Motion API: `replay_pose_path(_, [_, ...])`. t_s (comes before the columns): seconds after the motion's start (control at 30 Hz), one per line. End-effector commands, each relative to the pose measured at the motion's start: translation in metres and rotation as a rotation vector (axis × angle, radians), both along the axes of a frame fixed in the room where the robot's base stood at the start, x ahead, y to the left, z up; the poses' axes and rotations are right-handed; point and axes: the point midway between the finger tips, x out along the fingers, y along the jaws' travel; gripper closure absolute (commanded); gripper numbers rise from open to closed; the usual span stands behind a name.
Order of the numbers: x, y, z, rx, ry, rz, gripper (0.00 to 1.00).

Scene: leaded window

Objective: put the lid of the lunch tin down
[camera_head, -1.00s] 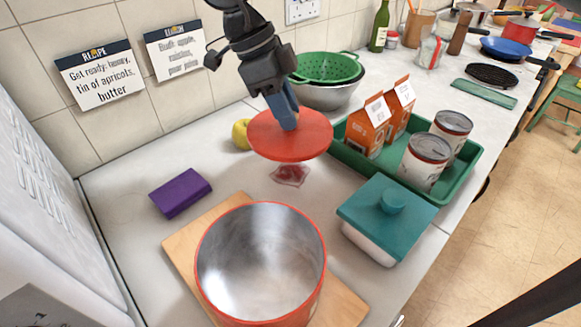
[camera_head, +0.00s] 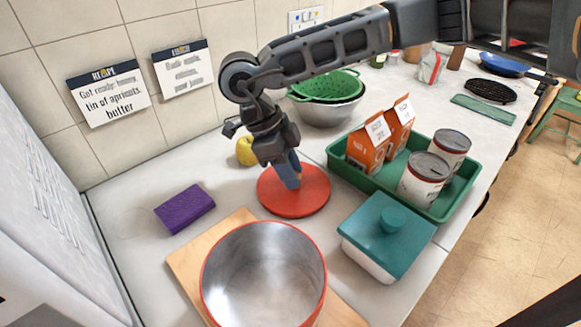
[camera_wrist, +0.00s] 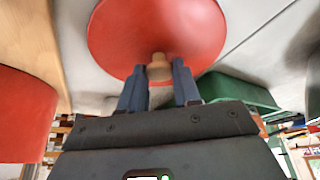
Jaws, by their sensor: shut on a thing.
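My gripper (camera_head: 289,177) is shut on the light knob of a round red lid (camera_head: 300,204). In the wrist view the knob (camera_wrist: 159,68) sits between my two blue fingers (camera_wrist: 158,84), with the lid (camera_wrist: 150,28) beyond it. The lid is low and about level over the counter behind the pot; I cannot tell for sure whether it touches. A large steel-lined pot with a red rim (camera_head: 264,275) stands open and looks empty. I see nothing plainly marked as a lunch tin.
The pot is on a wooden board (camera_head: 186,268). A teal-lidded dish (camera_head: 388,235) stands right of it. A green tray (camera_head: 365,182) with cartons and cans is close right of the lid. A purple block (camera_head: 185,208) lies left. A yellow fruit (camera_head: 246,151) is behind the lid.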

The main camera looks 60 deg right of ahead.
Motion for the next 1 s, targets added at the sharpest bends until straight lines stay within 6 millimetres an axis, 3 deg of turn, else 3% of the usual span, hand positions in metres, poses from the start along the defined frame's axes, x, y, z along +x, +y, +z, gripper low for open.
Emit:
replay_pose_path(0.2, [0.000, 0.000, -0.004, 0.000, 0.000, 0.000, 0.98])
replay_pose_path(0.23, [0.000, 0.000, -0.003, 0.000, 0.000, 0.000, 0.66])
replay_pose_path(0.47, [0.000, 0.000, -0.002, 0.000, 0.000, 0.000, 0.44])
replay_pose_path(0.83, [0.001, 0.000, 0.003, -0.001, 0.000, 0.000, 0.43])
replay_pose_path(1.0, [0.011, 0.004, 0.025, -0.004, -0.002, 0.003, 0.43])
